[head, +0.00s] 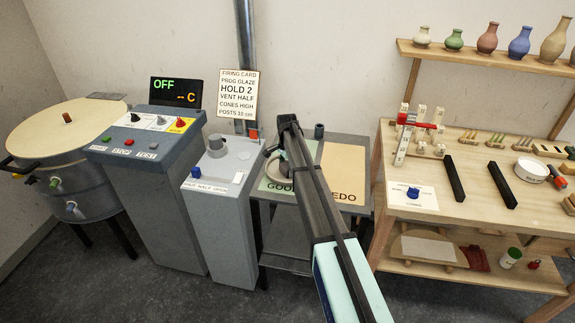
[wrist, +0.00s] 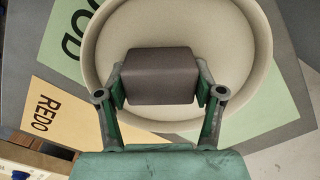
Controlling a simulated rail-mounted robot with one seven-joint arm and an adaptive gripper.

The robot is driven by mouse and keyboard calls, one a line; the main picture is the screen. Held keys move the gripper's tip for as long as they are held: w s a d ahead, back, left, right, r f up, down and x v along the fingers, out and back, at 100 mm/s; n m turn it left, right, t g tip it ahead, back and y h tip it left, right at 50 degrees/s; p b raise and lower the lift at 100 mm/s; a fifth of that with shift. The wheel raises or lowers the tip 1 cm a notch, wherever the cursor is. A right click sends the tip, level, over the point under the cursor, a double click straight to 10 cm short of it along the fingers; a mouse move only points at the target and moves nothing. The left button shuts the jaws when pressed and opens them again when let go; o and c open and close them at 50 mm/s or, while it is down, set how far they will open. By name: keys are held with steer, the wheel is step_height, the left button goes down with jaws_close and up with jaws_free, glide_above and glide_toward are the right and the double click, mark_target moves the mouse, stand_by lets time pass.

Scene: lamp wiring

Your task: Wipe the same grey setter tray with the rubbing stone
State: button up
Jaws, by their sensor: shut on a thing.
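The dark grey-brown rubbing stone (wrist: 160,88) is a rectangular block held between the two fingers of my gripper (wrist: 161,78) in the wrist view. My gripper is shut on it. Below it is a round, raised-rim, pale grey setter tray (wrist: 228,60), and the stone lies over its inner face. I cannot tell whether stone and tray touch. In the head view the tray (head: 275,168) shows only in part, on the green GOOD card (head: 272,185). My arm hides the rest of it and most of the gripper there.
The tan REDO card (head: 343,170) lies bare to the right of the green card. A wooden bench (head: 480,190) with dark bars and pegs stands to the right.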

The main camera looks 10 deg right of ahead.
steer(key=shift+s+a, duration=0.2)
steer(key=shift+s, duration=0.35)
steer(key=shift+r, duration=0.2)
steer(key=shift+r+p, duration=1.5)
steer(key=shift+r, duration=2.35)
